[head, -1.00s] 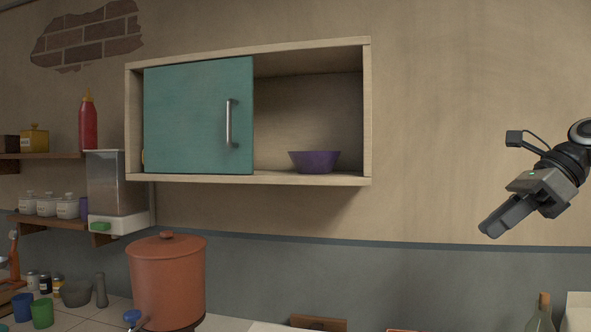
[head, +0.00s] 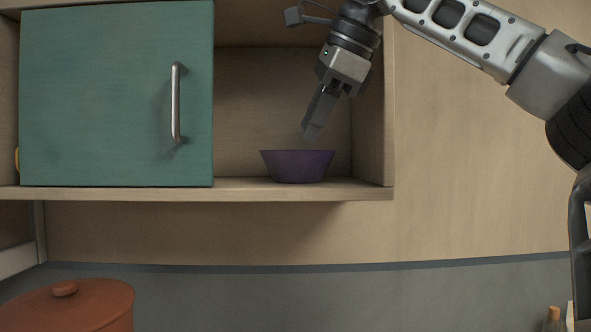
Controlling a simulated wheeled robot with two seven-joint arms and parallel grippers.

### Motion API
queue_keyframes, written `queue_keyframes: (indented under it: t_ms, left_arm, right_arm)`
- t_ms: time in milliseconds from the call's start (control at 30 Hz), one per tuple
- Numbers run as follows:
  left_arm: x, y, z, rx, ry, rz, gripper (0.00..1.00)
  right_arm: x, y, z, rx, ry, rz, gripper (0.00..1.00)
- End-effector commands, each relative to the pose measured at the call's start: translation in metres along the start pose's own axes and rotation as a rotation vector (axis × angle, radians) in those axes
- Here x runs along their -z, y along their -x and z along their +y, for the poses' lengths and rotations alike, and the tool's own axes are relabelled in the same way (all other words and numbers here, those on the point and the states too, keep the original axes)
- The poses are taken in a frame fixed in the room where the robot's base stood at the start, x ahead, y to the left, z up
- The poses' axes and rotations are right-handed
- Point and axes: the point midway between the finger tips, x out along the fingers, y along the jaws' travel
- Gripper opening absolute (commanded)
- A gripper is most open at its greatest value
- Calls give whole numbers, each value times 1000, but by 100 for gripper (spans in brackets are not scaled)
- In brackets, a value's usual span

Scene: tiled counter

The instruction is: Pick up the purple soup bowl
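The purple soup bowl (head: 297,167) stands upright on the bottom board of the wall cabinet (head: 300,191), in its open right half. My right gripper (head: 312,132) points down and to the left, with its fingertips just above the bowl's rim in the picture. My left gripper is out of view.
A teal sliding door (head: 100,110) with a metal handle (head: 176,104) covers the cabinet's left half. The cabinet's right side wall (head: 374,125) stands close to my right gripper. An orange lidded pot (head: 75,308) is below at the left.

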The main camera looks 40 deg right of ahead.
Motion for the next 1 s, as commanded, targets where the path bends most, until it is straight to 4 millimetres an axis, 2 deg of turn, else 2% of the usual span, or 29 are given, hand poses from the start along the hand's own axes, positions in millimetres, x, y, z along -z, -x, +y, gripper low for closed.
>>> queue_keyframes:
  t_ms: [233, 500, 800, 833, 933, 1000]
  left_arm:
    - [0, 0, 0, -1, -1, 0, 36]
    - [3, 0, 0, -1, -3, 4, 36]
    - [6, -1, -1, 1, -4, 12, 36]
    - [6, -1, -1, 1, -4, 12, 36]
    - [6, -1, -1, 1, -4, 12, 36]
    - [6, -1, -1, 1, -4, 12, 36]
  right_arm:
    - [1, -21, -1, -3, -1, 1, 30]
    - [1, -58, -5, -2, -1, 0, 30]
    - [2, -65, -5, 0, -2, 0, 30]
    - [2, -65, -5, 0, -2, 0, 27]
    - [2, -65, -5, 0, -2, 0, 0]
    - [2, -65, -5, 0, -2, 0, 0]
